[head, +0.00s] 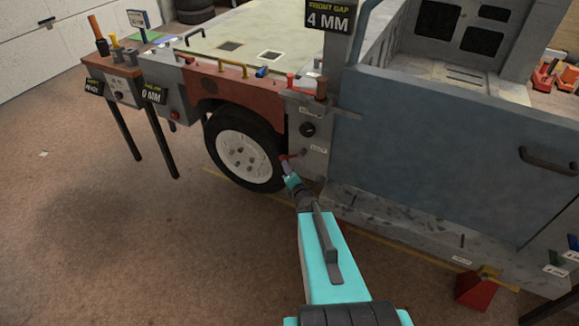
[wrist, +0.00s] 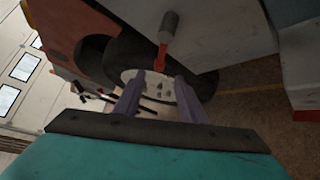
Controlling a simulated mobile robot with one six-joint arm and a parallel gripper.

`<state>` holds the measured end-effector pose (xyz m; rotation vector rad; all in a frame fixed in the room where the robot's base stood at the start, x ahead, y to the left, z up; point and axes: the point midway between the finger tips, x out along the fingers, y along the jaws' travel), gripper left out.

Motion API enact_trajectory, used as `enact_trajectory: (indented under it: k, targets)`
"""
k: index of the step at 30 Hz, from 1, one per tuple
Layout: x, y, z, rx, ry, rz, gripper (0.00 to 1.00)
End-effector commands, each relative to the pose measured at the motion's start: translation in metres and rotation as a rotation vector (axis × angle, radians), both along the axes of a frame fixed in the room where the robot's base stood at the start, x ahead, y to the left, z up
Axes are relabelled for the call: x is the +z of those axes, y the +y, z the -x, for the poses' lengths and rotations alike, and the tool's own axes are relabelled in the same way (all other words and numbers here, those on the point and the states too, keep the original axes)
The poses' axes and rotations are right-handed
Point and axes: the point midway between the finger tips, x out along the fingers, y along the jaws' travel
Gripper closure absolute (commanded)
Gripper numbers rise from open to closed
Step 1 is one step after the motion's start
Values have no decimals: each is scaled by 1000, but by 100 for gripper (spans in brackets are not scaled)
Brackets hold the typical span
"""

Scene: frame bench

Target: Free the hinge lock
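A small red lever (head: 291,156) sticks out of the grey hinge post (head: 313,135) at the front edge of the blue door, beside a small label that I take to read LOCK. In the wrist view the red lever (wrist: 161,57) hangs from a grey round pivot (wrist: 169,27). My gripper (head: 289,177) is just below the lever in the head view. In the wrist view its two fingers (wrist: 158,80) are apart, with the lever's lower end ahead of the gap between them. I cannot tell whether a finger touches the lever.
The blue door (head: 440,150) fills the right side. A wheel (head: 243,155) stands close left of my gripper. A red wedge (head: 476,290) is on the floor at lower right. The floor at left is mostly clear.

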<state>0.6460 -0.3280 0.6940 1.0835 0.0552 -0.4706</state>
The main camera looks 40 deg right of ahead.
Motion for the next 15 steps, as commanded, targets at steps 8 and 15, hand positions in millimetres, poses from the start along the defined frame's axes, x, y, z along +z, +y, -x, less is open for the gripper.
enact_trajectory:
  k: [8,15]
  targets:
    - [7,4,13,0,0,-1,63]
    - [9,7,21,-1,0,0,63]
